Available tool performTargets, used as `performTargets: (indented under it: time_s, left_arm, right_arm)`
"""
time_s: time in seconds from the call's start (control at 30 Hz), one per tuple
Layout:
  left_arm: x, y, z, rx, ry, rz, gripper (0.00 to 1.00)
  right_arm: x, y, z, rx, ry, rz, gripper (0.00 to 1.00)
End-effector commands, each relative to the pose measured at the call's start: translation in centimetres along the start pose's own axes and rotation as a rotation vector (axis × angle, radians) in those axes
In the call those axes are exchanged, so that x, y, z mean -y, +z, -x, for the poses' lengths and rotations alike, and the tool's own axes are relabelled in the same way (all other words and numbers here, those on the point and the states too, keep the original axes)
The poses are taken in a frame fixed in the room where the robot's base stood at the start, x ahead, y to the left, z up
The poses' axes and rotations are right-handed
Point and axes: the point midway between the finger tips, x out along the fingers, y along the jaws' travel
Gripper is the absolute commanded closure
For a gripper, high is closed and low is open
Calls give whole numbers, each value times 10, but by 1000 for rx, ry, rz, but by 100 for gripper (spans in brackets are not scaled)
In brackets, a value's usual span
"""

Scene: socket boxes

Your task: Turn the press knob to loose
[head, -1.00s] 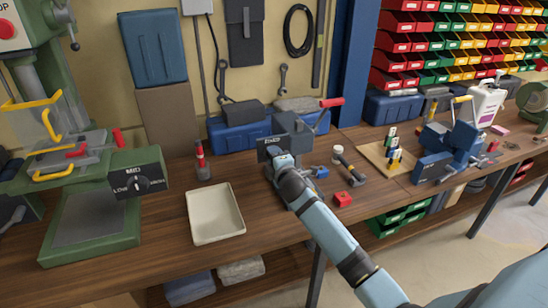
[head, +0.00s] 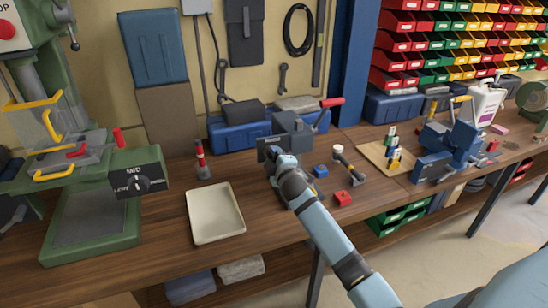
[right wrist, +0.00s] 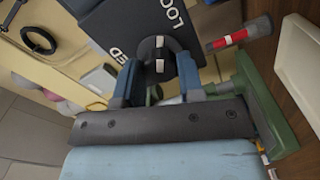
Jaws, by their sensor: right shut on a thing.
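The grey press (head: 293,128) with a red-tipped lever stands at the back middle of the bench. Its dark label panel (head: 265,146) faces me, partly covered by my right gripper (head: 278,158). The white marks lie in line, pointing toward the panel's upper part in that view. My left gripper is not in view.
A green drill press (head: 95,205) with its own dial stands at the left. A blue vise (head: 450,145) stands at the right.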

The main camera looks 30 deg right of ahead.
Motion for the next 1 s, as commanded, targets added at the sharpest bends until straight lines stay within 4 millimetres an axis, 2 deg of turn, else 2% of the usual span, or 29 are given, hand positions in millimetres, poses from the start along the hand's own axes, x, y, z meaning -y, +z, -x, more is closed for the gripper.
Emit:
performTargets:
  time_s: [0.1, 0.13, 0.2, 0.23, 0.5, 0.63, 0.77, 1.0]
  left_arm:
    - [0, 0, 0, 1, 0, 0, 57]
    - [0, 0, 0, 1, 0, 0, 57]
    - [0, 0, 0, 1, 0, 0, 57]
    - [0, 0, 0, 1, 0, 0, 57]
    - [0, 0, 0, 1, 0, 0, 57]
    - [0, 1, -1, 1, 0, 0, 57]
    - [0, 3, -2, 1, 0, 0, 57]
    - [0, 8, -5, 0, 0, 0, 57]
  right_arm:
    - [1, 0, 0, 0, -1, 0, 88]
    - [1, 0, 0, 0, -1, 1, 60]
    - [0, 0, 0, 0, -1, 1, 44]
    - [0, 0, 0, 0, -1, 1, 39]
    - [0, 0, 1, 0, 0, 1, 39]
    - [1, 0, 9, 0, 0, 2, 39]
    - [2, 1, 31, 0, -1, 2, 39]
    - [2, 0, 88, -1, -1, 2, 39]
